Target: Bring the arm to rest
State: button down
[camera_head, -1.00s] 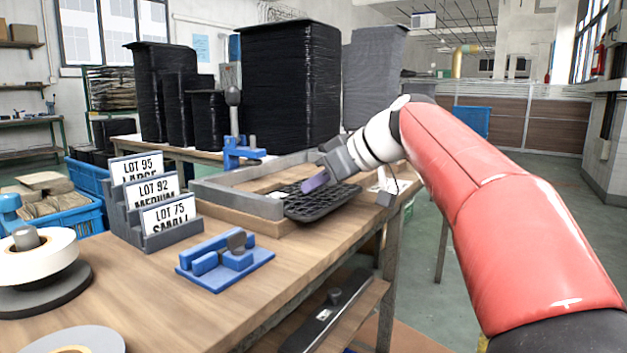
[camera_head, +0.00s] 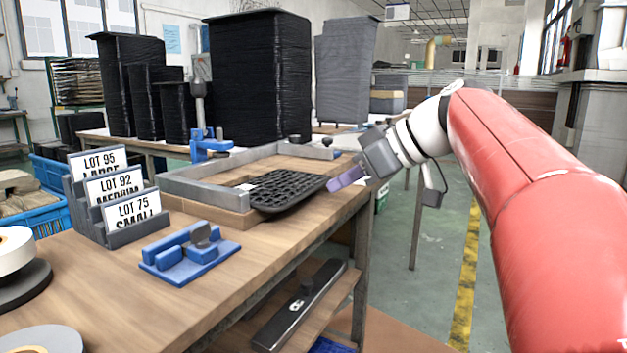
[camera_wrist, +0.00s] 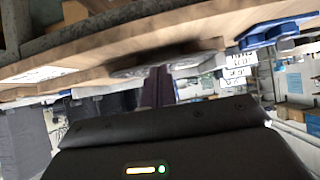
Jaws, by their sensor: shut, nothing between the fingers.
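My red and white arm reaches in from the right in the head view. My gripper (camera_head: 345,180), with purple fingers, is shut and empty. It hangs just off the right edge of the workbench, beside the black tray panel (camera_head: 287,190). The panel lies partly on the grey frame (camera_head: 205,190) and its near end juts out over the wooden bench top. In the wrist view the purple fingers (camera_wrist: 158,88) are together with nothing between them, and the bench edge runs across the top.
The wooden workbench (camera_head: 235,255) holds a blue fixture (camera_head: 190,253) and a grey lot-card stand (camera_head: 115,195). Tall black stacks (camera_head: 260,75) stand on a bench behind. A lower shelf carries a dark bar (camera_head: 300,305). The floor right of the bench is open.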

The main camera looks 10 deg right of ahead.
jog(key=s+d+f+m+g+h+p, duration=0.1)
jog(key=s+f+m+h+p, duration=0.7)
jog(key=s+f, duration=0.9)
jog(key=s+m+p, duration=0.2)
jog(key=s, duration=0.2)
jog(key=shift+s+d+f+h, duration=0.15)
jog(key=shift+s+d+h, duration=0.1)
jog(key=shift+d+h, duration=0.1)
jog(key=c, duration=2.1)
grip_release()
